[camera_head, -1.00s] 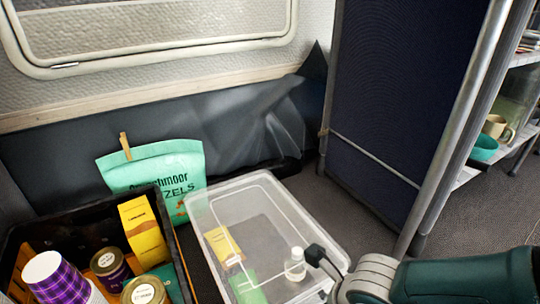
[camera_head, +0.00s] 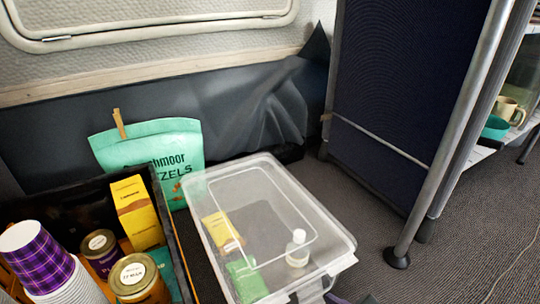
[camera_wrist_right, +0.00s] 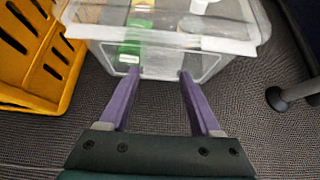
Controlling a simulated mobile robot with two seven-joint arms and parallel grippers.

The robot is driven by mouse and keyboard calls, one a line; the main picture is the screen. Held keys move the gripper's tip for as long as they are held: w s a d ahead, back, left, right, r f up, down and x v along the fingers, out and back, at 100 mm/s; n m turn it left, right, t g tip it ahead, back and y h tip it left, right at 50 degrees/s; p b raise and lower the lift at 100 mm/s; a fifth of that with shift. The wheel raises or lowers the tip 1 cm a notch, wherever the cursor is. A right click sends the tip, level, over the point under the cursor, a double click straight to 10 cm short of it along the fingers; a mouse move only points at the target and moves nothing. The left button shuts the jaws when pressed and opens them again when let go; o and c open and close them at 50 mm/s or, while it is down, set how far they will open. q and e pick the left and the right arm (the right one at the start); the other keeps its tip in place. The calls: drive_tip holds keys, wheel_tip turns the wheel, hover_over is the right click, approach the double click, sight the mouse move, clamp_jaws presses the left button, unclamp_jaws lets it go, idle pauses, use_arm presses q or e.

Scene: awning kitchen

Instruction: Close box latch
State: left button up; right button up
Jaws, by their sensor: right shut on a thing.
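The clear plastic box (camera_head: 330,225) stands on the floor with its translucent lid (camera_head: 265,200) on top. A yellow packet, a green packet and a white-capped bottle show inside. In the right wrist view the near end of the box (camera_wrist_right: 215,65) faces my right gripper (camera_wrist_right: 158,74). Its purple fingers are set wide, one at each side of the clear latch (camera_wrist_right: 158,68) on that end, and are shut on it. How far the latch is folded is hard to tell. In the head view only a sliver of this gripper shows at the bottom edge. My left gripper is not in view.
A green pretzel bag (camera_head: 155,150) stands behind. A yellow crate (camera_wrist_right: 68,75) is at left in the wrist view. A dark panel (camera_head: 400,90) stands at right; carpet before it is clear.

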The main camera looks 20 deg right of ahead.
use_arm(q)
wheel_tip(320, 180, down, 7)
drive_tip(key=b, duration=0.5)
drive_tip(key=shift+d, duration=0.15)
use_arm(e)
drive_tip(key=shift+w+d+f+t, duration=0.1)
drive_tip(key=shift+w+f+t, duration=0.2)
drive_tip(key=shift+t, duration=0.55)
drive_tip(key=shift+w+f+t, duration=0.2)
drive_tip(key=shift+f+t, duration=0.2)
drive_tip(key=shift+t, duration=0.45)
drive_tip(key=o, duration=1.2)
drive_tip(key=shift+d, duration=0.1)
use_arm(q)
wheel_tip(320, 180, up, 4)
drive_tip(key=p, duration=0.3)
use_arm(e)
drive_tip(key=v, duration=1)
